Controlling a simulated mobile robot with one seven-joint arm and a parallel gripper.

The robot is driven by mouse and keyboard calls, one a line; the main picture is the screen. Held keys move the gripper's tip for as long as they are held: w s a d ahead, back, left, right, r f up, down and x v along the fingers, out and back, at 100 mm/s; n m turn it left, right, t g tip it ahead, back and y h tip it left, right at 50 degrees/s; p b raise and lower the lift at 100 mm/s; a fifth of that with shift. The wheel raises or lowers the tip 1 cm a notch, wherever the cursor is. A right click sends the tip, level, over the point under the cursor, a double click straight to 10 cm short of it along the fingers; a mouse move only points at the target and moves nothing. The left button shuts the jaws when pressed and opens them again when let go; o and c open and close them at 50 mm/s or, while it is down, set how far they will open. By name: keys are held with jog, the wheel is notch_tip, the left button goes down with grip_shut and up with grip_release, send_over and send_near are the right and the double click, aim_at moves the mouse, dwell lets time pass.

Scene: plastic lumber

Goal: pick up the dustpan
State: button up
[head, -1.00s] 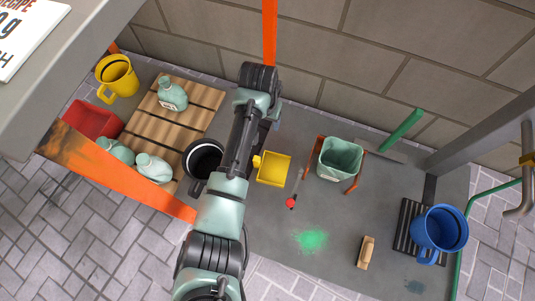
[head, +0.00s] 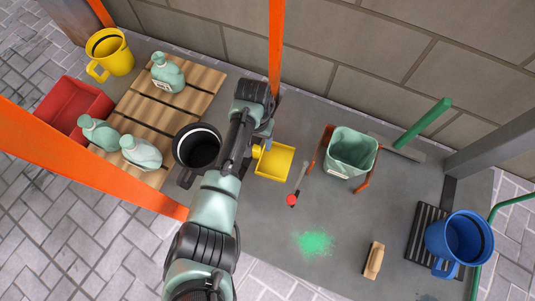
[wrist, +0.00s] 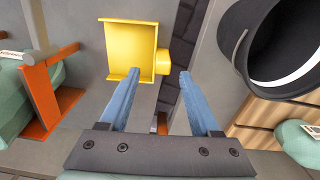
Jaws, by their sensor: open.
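The yellow dustpan (head: 275,163) lies on the grey floor of the bay, just right of my forearm in the head view. Its short handle stub (head: 257,152) points left. In the wrist view the dustpan (wrist: 130,50) is ahead of my open fingers, with its handle (wrist: 162,62) between the fingertip lines. My gripper (wrist: 158,76) is open and empty, with two blue fingers apart. In the head view my gripper (head: 267,131) is partly hidden by my wrist, just behind the dustpan. I cannot tell its exact height above the handle.
A black mug-like bucket (head: 197,150) stands left of my arm. An orange post (head: 276,45) rises behind my gripper. Open floor (head: 250,215) lies in front of the dustpan.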

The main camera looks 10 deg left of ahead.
aim_at(256, 148)
jog(key=shift+a+f+b, duration=0.15)
jog(key=shift+f+b, duration=1.15)
jog(key=shift+a+f+b, duration=0.1)
jog(key=shift+f+b, duration=1.2)
jog(key=shift+r, duration=0.1)
grip_shut()
